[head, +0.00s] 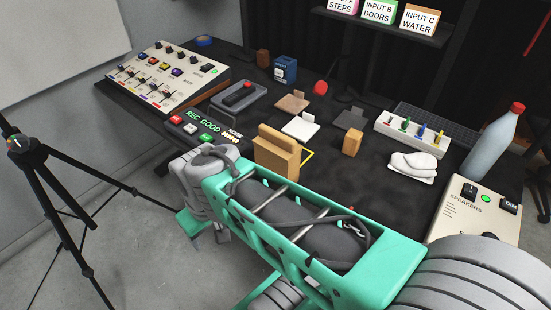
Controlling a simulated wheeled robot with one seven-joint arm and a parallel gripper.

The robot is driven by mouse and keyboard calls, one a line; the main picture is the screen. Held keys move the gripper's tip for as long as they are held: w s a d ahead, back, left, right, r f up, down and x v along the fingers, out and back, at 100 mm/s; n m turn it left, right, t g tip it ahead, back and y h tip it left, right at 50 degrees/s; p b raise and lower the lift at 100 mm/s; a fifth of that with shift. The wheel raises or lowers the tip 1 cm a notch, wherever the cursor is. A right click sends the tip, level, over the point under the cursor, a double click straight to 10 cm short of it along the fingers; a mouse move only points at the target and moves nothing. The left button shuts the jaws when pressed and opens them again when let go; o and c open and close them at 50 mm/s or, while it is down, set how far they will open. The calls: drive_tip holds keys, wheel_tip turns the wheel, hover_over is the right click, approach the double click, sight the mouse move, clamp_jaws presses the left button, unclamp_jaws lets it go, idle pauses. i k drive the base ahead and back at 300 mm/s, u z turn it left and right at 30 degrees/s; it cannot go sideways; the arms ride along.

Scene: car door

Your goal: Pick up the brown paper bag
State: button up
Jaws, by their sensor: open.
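I cannot make out a clear brown paper bag. The largest brown thing is a tan, boxy object (277,158) with a raised back part, upright on the dark table just behind my arm; I cannot tell whether it is paper. A smaller brown upright block (351,142) stands to its right. My teal and grey arm crosses the foreground and covers the table's near edge. I do not see my gripper's fingers, and nothing visible is held.
The dark table (340,205) has bare patches around the tan object. A slider panel (165,75), a white crumpled cloth (413,165), a bottle (492,145) and a speaker box (475,212) stand around it. A tripod (60,195) stands on the floor at left.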

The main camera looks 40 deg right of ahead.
sight(277, 153)
drive_tip(key=z, duration=0.15)
drive_tip(key=k, duration=1.2)
drive_tip(key=u, duration=0.45)
drive_tip(key=i, duration=0.35)
drive_tip(key=z, duration=0.05)
